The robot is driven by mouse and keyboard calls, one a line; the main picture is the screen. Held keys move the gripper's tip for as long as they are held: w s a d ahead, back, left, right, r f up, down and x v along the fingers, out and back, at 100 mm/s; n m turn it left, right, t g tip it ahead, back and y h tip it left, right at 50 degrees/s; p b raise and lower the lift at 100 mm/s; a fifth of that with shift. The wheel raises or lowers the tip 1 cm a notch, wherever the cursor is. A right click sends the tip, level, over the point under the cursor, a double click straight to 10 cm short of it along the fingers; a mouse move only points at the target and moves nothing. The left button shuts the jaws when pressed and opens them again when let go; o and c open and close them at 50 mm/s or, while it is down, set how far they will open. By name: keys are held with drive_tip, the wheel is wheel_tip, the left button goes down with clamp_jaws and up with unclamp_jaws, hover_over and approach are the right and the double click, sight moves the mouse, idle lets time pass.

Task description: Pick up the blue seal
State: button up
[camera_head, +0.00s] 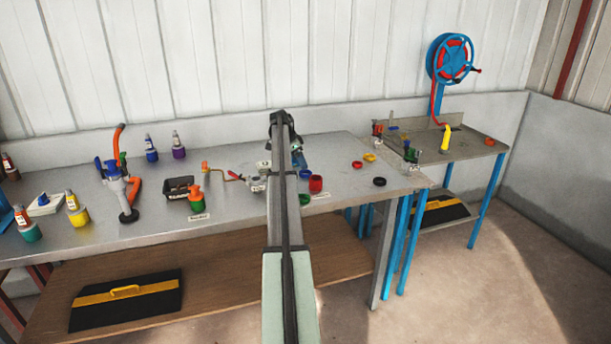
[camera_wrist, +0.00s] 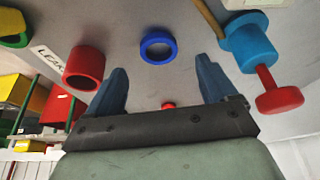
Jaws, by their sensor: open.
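A red ring (camera_wrist: 84,67) stands near the left finger, and a blue cylinder with a red knob (camera_wrist: 255,45) is near the right finger. A green ring (camera_head: 305,199), a yellow ring (camera_head: 369,157) and a black ring (camera_head: 379,181) lie on the bench. A black bin (camera_head: 178,188) stands left.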

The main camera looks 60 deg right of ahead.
drive_tip(key=shift+x, duration=2.8)
drive_tip(key=shift+s+a, duration=0.1)
drive_tip(key=shift+c, duration=0.2)
drive_tip(key=c, duration=1.1)
